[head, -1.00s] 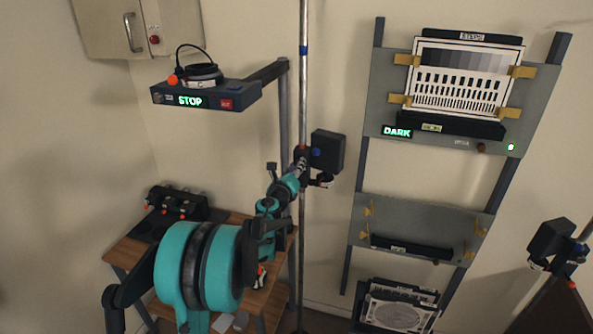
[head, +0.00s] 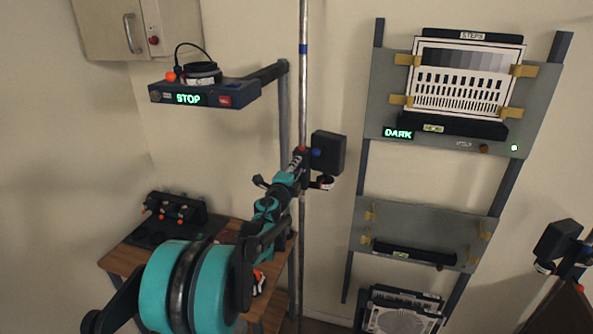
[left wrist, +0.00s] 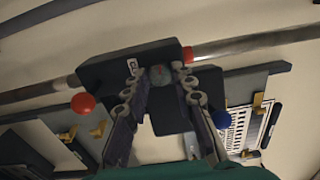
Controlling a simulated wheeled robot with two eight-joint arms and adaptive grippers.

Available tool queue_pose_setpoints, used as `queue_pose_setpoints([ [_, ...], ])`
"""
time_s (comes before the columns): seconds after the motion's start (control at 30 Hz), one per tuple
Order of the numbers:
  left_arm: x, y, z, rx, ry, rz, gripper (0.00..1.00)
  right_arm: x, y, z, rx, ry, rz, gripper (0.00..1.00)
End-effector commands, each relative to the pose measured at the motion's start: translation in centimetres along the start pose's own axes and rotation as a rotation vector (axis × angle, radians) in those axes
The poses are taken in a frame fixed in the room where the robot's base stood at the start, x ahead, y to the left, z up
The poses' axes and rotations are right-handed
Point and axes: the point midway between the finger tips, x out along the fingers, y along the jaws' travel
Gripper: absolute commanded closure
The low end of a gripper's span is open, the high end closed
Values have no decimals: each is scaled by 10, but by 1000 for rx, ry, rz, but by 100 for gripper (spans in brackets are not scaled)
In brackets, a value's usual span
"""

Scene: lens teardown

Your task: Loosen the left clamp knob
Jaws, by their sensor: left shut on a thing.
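The left clamp (head: 328,152) is a black block on the upright metal pole. A blue ball and a red ball show on it in the left wrist view. My left gripper (head: 296,167) is at the clamp's left side in the head view. In the left wrist view its two fingers (left wrist: 160,85) close in on a small grey round knob (left wrist: 159,74) on the clamp's dark face. The gripper is shut on this knob; the fingertips partly hide it. The knob itself is hard to make out in the head view. My right gripper is out of view.
A rack with a test chart (head: 465,80) stands right of the pole. A device reading STOP (head: 205,93) sits on an arm at left. A wooden table (head: 122,258) with a black fixture is below. A second clamp (head: 557,239) is at far right.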

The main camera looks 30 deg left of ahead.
Motion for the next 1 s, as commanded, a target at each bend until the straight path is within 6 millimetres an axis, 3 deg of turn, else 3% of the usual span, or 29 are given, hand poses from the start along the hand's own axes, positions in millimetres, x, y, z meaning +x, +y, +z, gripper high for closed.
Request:
queue_pose_setpoints([
  [0.43,0,0,1,-244,-2,0,100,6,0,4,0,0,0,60],
  [1.0,0,0,1,-286,-2,0,100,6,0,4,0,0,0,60],
])
